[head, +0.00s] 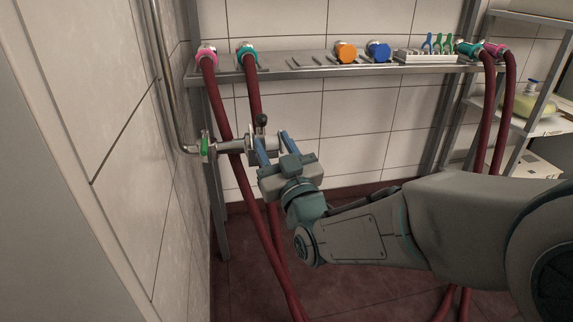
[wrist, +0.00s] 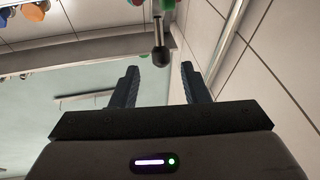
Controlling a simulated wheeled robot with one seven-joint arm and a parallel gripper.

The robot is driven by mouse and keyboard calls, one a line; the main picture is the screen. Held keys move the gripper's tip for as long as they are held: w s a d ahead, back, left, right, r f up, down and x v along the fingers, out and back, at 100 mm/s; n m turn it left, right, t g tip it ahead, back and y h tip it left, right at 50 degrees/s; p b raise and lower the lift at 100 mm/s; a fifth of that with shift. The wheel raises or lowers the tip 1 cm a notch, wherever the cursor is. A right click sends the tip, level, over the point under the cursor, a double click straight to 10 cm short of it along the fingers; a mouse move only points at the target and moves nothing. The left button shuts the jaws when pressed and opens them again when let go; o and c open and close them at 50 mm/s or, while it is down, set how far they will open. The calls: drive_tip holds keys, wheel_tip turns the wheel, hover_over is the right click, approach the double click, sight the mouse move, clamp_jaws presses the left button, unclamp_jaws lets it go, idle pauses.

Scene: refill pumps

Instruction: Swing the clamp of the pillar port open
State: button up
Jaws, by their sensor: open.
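In the wrist view, the black handle (wrist: 158,56) shows ahead, roughly centred between the open fingers (wrist: 160,71). I see no contact with it.
A metal shelf (head: 300,70) above carries pink and teal hose ends, orange and blue caps and a small rack (head: 428,55). The tiled wall (head: 135,150) is close on the left. A shelving unit (head: 520,125) stands at right.

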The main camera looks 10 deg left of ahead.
drive_tip(key=b+v, duration=0.4)
drive_tip(key=v, duration=0.3)
drive_tip(key=shift+b, duration=0.3)
drive_tip(key=shift+s+f, duration=0.1)
idle(0.3)
